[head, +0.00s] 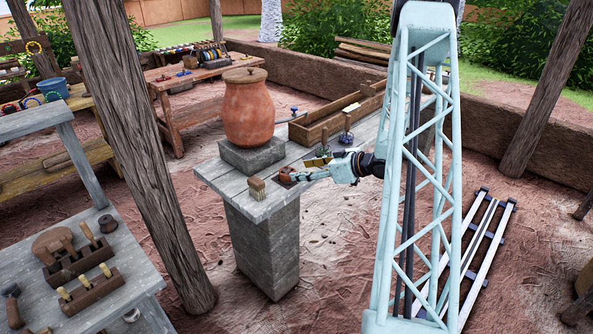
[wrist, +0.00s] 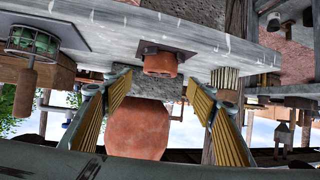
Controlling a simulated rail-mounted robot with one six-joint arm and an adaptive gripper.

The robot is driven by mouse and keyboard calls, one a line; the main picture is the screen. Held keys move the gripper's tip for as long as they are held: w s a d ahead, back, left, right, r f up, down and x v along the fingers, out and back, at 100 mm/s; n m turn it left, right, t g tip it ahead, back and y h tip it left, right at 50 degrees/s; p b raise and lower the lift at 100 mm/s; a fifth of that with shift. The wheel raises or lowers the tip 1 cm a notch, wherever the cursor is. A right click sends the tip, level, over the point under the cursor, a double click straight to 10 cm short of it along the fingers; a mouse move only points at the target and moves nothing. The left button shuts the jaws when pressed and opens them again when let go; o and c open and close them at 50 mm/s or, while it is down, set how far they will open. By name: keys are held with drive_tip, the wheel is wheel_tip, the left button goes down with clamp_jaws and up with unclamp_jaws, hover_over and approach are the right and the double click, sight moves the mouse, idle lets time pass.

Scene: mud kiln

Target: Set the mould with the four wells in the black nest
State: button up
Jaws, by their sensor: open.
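A small reddish-brown clay block (head: 286,174), which looks like the mould, sits near the front end of the grey plank table. In the wrist view, where the scene appears upside down, this block (wrist: 161,63) rests on a thin dark square plate (wrist: 178,50), which looks like the black nest. Its wells cannot be counted, and I cannot tell whether it is fully seated. My gripper (head: 296,177) is low over the table beside the block. In the wrist view its yellow-padded fingers (wrist: 162,100) are wide apart, with nothing between them and the block beyond their tips.
A large lidded clay jar (head: 248,108) stands on a stone slab behind the block. A brush (head: 257,188) stands at the table's near corner. A long wooden trough (head: 330,122) and a wire-caged, wooden-handled thing (wrist: 33,45) are farther along. Another bench (head: 75,300) holds handled wooden tools.

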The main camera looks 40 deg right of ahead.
drive_tip(key=shift+p+v, duration=0.4)
drive_tip(key=shift+v, duration=2.3)
